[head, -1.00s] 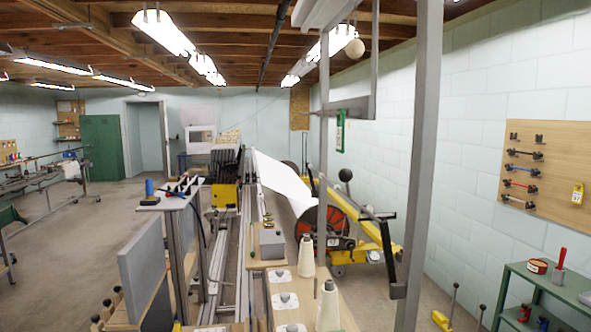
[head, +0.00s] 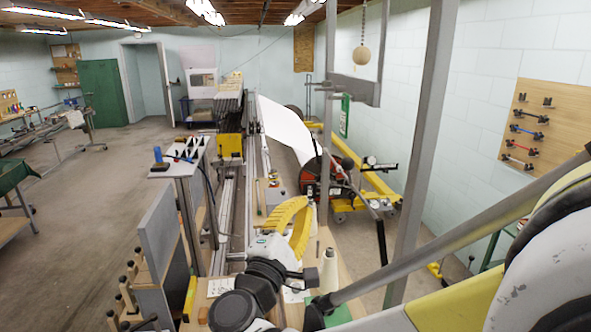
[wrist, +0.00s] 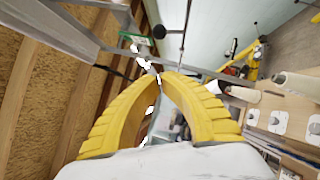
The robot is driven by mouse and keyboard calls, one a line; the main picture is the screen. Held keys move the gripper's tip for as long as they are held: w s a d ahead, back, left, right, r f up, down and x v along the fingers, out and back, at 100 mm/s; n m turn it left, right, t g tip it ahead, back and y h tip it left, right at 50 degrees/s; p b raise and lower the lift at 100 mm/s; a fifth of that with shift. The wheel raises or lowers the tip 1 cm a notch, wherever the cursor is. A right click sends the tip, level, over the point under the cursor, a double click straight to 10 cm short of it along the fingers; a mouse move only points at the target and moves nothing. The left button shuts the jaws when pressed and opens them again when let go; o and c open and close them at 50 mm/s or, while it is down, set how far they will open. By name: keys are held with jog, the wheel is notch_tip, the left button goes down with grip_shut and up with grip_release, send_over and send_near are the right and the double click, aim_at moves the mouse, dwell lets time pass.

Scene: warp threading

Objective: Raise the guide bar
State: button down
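My gripper (head: 307,204) has come into the head view from the lower right, above the bench beside the long machine. Its two yellow curved fingers meet at the tips and hold nothing that I can see. In the wrist view the fingertips (wrist: 168,76) also meet, with an empty arched gap below them. A grey steel frame (head: 350,88) with upright posts stands to the right of the machine. A pale ball (head: 361,55) hangs on a chain within it. I cannot tell for certain which bar is the guide bar.
White thread cones (head: 329,271) stand on the bench close to my gripper. A thick post (head: 428,120) rises near my arm. A grey panel (head: 160,240) and a small tool stand (head: 180,170) are at left. Open floor (head: 85,200) lies farther left.

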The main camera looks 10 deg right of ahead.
aim_at(351, 165)
jog(key=s+d+x, duration=0.1)
jog(key=d+x, duration=0.1)
jog(key=x, duration=1)
jog(key=shift+d+r+p, duration=0.25)
jog(key=shift+r+p, duration=0.1)
jog(key=shift+r, duration=0.1)
jog(key=shift+s, duration=0.15)
jog(key=d+m+p, duration=0.1)
jog(key=d+r+g+p, duration=0.1)
jog(key=d+r+m+p, duration=0.1)
jog(key=d, duration=0.1)
jog(key=shift+d+m+g, duration=0.1)
jog(key=shift+m+g, duration=0.2)
jog(key=shift+g, duration=0.1)
jog(key=shift+d, duration=0.35)
jog(key=shift+a+f+m, duration=0.1)
jog(key=shift+f+m, duration=0.1)
jog(key=shift+m, duration=0.1)
